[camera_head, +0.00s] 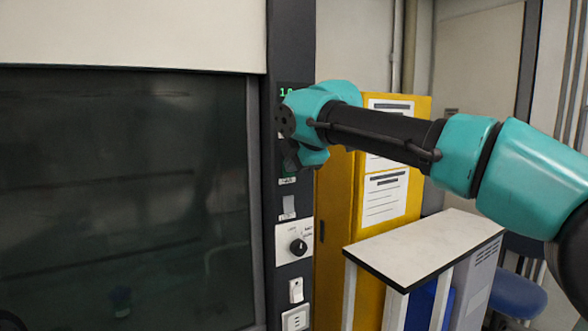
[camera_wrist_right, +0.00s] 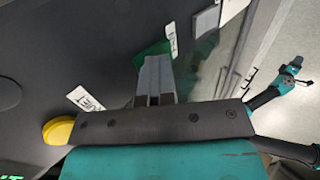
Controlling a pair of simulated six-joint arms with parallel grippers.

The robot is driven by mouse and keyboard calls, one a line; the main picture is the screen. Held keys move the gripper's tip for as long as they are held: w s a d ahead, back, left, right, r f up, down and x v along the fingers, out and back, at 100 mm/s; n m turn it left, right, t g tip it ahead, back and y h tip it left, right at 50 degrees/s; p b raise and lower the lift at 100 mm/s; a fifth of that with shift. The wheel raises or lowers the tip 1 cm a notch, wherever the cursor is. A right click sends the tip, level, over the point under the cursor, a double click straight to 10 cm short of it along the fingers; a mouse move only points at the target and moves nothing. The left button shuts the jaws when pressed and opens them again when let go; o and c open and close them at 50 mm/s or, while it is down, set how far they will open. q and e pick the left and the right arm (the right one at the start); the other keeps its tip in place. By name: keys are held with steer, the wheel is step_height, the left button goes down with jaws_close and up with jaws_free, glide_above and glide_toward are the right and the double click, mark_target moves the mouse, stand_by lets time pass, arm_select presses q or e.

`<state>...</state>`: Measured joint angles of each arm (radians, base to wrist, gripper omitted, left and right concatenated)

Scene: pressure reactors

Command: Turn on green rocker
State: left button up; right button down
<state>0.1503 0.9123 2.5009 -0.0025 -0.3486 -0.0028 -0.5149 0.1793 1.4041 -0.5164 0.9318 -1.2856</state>
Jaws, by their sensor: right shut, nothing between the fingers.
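The green rocker (camera_wrist_right: 152,52) is on the dark control panel, and it shows in the wrist view just past my fingertips. My right gripper (camera_wrist_right: 156,97) is shut and empty, with its grey fingers over the near part of the rocker. I cannot tell whether they touch it. In the head view my right gripper (camera_head: 291,158) is at the panel, below the green display, and largely hides the rocker. A small teal and black arm, seemingly my left one, shows at the right of the wrist view, too small to read its gripper.
A yellow button (camera_wrist_right: 58,131) and white labels sit near the rocker. Below it are a black rotary knob (camera_head: 298,247) and a white switch (camera_head: 296,290). A large dark glass front (camera_head: 125,200) is at left. A yellow cabinet (camera_head: 337,215) and a white-topped stand (camera_head: 425,246) are at right.

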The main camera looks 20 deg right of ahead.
stand_by(0.3)
steer(key=s+f+v, duration=0.1)
steer(key=v, duration=1.2)
steer(key=shift+s+d+f, duration=0.25)
steer(key=shift+s+f, duration=0.05)
steer(key=shift+s, duration=0.1)
steer(key=shift+s+f, duration=0.2)
steer(key=shift+f, duration=0.65)
steer(key=shift+w+f, duration=0.1)
